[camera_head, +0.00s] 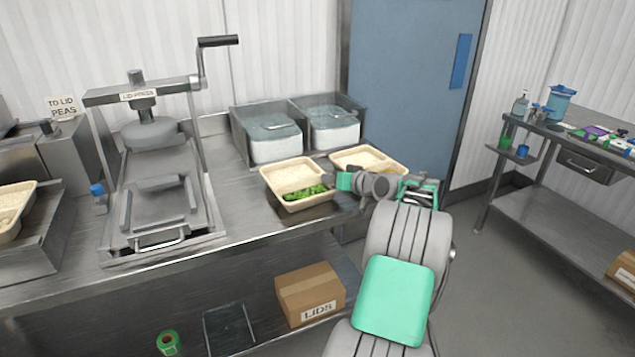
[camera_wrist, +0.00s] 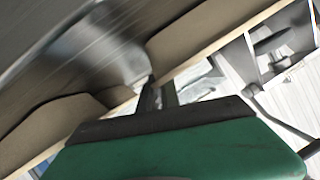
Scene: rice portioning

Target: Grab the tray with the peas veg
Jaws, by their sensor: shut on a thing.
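The tray with peas (camera_head: 305,206) is a beige two-part tray near the front edge of the steel bench in the head view. It holds rice at the back and green peas in its front compartment. My gripper (camera_head: 342,182) is at the right side of this tray, shut on its rim. In the wrist view, the gripper (camera_wrist: 158,95) crosses a beige tray wall and its pale rim, and a large green pad fills the lower part. The far finger is mostly hidden there. Whether the tray is lifted is not clear.
A second beige tray (camera_head: 352,155) with rice stands close behind, partly hidden by my gripper. Two steel tubs (camera_head: 240,135) are at the back. A lid press (camera_head: 205,190) stands left. A LIDS box (camera_head: 290,295) is on the lower shelf. A blue door (camera_head: 400,90) is behind.

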